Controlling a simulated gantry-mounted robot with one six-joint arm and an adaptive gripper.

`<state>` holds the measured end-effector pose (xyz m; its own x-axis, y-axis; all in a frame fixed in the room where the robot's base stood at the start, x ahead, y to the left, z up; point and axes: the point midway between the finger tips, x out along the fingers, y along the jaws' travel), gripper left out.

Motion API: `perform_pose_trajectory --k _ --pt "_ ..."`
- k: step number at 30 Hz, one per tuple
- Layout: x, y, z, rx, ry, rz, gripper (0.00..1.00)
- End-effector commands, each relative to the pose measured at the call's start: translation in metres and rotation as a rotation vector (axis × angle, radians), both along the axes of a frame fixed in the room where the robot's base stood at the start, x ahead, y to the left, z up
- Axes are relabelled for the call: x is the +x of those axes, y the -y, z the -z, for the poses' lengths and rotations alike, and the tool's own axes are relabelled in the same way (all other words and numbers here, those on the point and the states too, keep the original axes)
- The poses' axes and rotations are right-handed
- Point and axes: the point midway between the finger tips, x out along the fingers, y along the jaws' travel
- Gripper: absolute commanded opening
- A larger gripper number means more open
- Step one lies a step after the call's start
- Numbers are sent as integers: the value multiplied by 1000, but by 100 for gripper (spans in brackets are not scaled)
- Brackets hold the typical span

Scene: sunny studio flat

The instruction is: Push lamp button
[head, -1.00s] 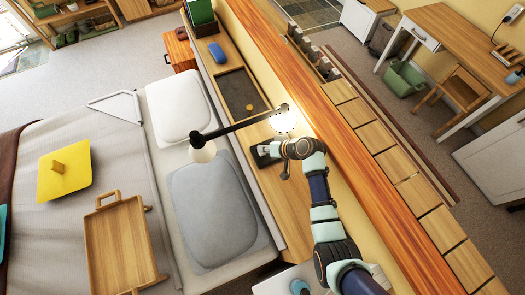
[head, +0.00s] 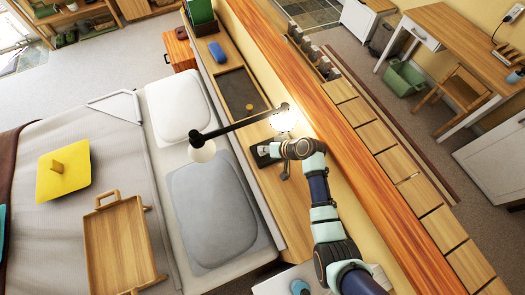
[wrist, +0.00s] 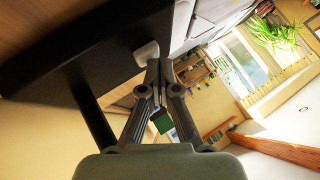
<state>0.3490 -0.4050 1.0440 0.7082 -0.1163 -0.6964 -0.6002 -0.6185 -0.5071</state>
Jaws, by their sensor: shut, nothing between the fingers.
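The lamp (head: 235,127) has a black arm with a pale shade (head: 203,152) at its left end and a brightly glowing part at its right end. Its dark base appears as a large black slab (wrist: 60,65) in the wrist view, with a black post. A small white button (wrist: 147,52) sits at the slab's edge. My gripper (wrist: 166,62) is shut and empty, with its fingertips right beside the button; I cannot tell whether they touch it. In the head view, my wrist hides most of the gripper beside the lamp's dark base (head: 262,153).
The lamp stands on a narrow wooden shelf (head: 268,185) between the bed and an orange wooden ledge (head: 290,75). A dark tray (head: 240,93) and a blue object (head: 217,52) lie farther along the shelf. Grey and white pillows (head: 212,210) are at the left.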

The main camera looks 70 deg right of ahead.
Motion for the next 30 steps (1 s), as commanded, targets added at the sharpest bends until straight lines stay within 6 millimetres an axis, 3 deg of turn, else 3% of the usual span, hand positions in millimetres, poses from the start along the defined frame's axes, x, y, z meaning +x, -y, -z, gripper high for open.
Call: perform_pose_trajectory --k 24,30 --pt "0 -1 -7 1 -1 -1 0" --pt "0 -1 -25 1 -1 -1 0"
